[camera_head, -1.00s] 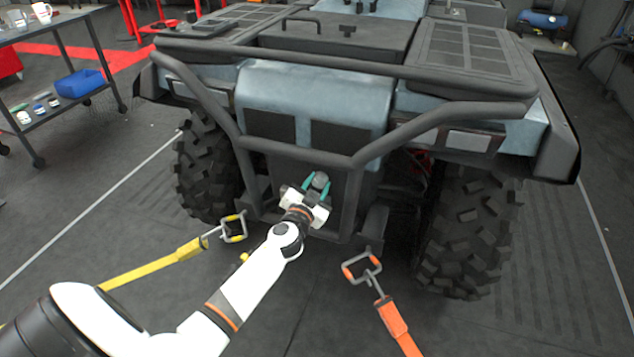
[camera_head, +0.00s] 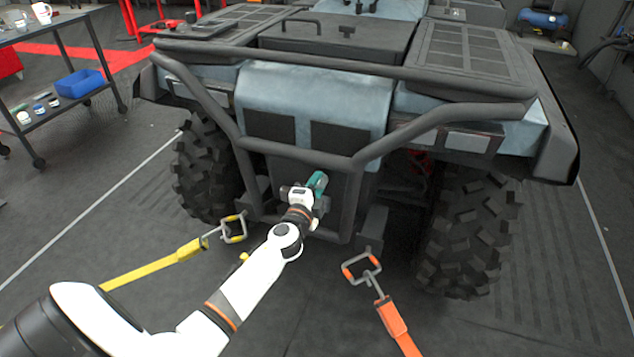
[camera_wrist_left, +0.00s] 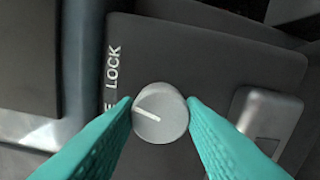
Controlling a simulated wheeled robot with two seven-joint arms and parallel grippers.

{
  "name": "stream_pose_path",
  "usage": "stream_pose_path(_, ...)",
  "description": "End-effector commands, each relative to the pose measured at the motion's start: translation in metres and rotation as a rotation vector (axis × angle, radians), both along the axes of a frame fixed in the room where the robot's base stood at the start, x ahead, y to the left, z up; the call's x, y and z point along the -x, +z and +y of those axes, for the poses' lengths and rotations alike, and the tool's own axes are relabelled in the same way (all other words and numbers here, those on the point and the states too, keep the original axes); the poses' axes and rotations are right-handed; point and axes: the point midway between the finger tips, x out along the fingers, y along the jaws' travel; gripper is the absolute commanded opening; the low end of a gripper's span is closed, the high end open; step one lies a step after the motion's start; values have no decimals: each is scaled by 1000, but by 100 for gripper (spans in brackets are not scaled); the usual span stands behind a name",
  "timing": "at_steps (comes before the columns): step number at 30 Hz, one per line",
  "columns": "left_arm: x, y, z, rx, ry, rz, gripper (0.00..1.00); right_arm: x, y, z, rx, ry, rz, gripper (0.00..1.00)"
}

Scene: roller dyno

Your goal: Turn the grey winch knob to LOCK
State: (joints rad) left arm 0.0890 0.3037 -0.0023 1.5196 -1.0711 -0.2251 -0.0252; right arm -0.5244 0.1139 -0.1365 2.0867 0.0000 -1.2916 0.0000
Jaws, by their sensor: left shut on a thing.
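The grey winch knob (camera_wrist_left: 161,112) shows in the left wrist view on a dark plate (camera_wrist_left: 205,60). Its white pointer line points left and slightly up, below the white LOCK label (camera_wrist_left: 113,67). The end of another label, a letter E, shows by the left finger; the rest is hidden. My left gripper (camera_wrist_left: 160,108) has its teal fingers on opposite sides of the knob, shut on it. In the head view my left gripper (camera_head: 317,184) is at the vehicle's lower middle and hides the knob. My right gripper is not in view.
A grey block (camera_wrist_left: 268,116) sits on the plate right of the knob. In the head view, the vehicle's tubular bumper (camera_head: 340,160) surrounds the gripper area. A yellow strap hook (camera_head: 233,229) lies left, an orange strap hook (camera_head: 362,268) right. A cart (camera_head: 60,105) stands far left.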

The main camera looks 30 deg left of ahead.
Motion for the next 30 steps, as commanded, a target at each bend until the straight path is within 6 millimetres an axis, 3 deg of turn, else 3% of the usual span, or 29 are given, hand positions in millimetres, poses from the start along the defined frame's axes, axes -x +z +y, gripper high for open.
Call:
stream_pose_path(15,-1,7,3,-388,5,85,13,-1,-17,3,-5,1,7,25)
stream_pose_path(30,-2,9,4,-498,8,107,13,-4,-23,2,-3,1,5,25)
